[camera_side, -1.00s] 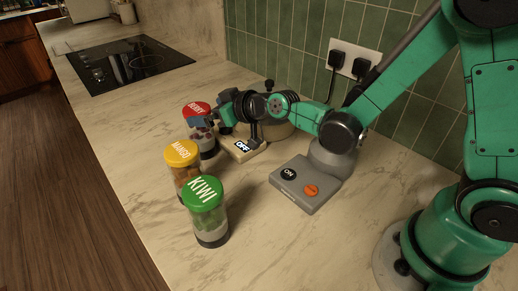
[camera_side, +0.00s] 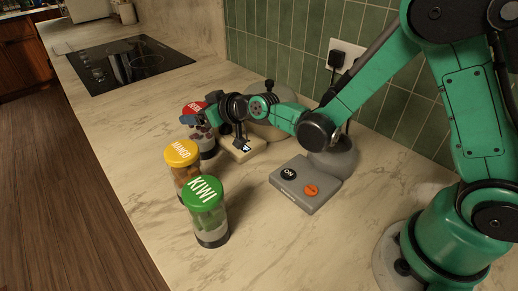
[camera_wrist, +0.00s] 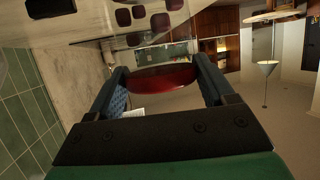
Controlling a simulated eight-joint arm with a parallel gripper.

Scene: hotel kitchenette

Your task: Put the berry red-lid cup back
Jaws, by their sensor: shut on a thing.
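The berry cup has a red lid (camera_side: 194,106) and a clear body with dark berries. It stands on the counter behind the mango cup in the side view, its upper part partly covered by my gripper (camera_side: 190,121). My gripper is shut on the berry cup near its top. In the wrist view the dark red lid (camera_wrist: 165,78) shows between my two fingers (camera_wrist: 162,88). Whether the cup's base touches the counter is hard to tell.
A yellow-lid mango cup (camera_side: 182,153) and a green-lid kiwi cup (camera_side: 205,195) stand in front. A pale switch block (camera_side: 236,153) sits beside my gripper, and a grey box with ON and orange buttons (camera_side: 303,186) lies to the right. A black hob (camera_side: 128,64) is behind.

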